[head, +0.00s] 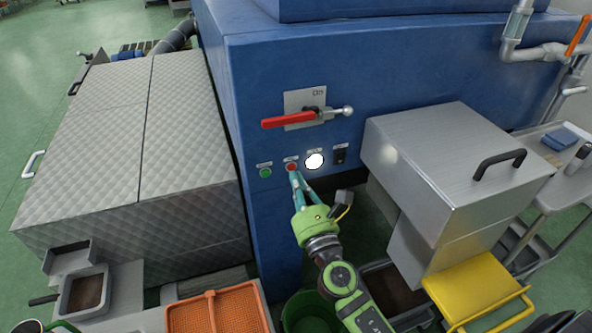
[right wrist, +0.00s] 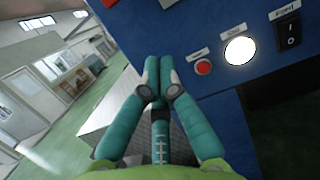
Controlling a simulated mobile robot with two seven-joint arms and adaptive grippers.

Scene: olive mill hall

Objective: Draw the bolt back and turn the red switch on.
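A red switch handle (head: 288,121) lies level on a metal plate (head: 292,98) on the blue machine's front, pointing left. The bolt, a silver rod with a ball knob (head: 347,111), sticks out to the right of the handle's hub. My right gripper (head: 297,175) is below them, in front of the small buttons, and apart from handle and bolt. In the right wrist view its teal fingers (right wrist: 158,80) are drawn together with nothing seen between them. My left gripper is not in view.
A red button (head: 291,167), a green button (head: 265,172), a lit white lamp (head: 314,160) and a black rocker switch (head: 339,155) line the panel below the handle. A steel box (head: 440,150) juts out at the right. An orange crate (head: 217,312) stands low at the front.

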